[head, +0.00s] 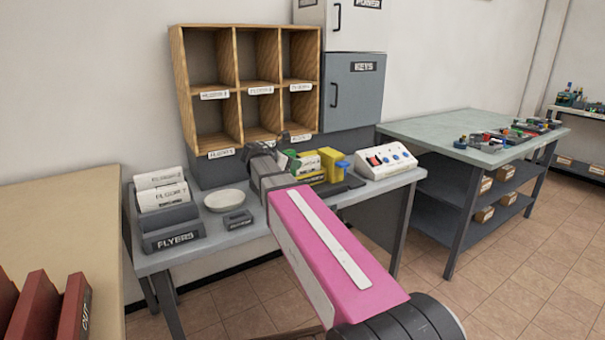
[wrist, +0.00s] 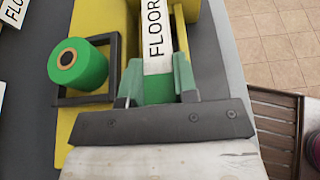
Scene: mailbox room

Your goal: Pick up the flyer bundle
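The flyer bundle (wrist: 156,50) is a narrow white piece marked FLOOR with a green band at its near end. It lies in a yellow holder (wrist: 72,135) with a green roll (wrist: 78,66) beside it. In the wrist view my gripper (wrist: 158,80) has one finger against each long side of the bundle, with no clear gap. In the head view the yellow holder (head: 329,158) stands at the back of the grey table, and my gripper (head: 268,155) is just left of it. My arm and gripper partly hide the holder there.
A FLYERS tray (head: 175,239) with labelled white bundles and a white bowl (head: 225,200) stand at left. A control box (head: 385,161) is close on the right. Wooden pigeonholes (head: 247,88) rise behind. A second table (head: 440,128) stands at right.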

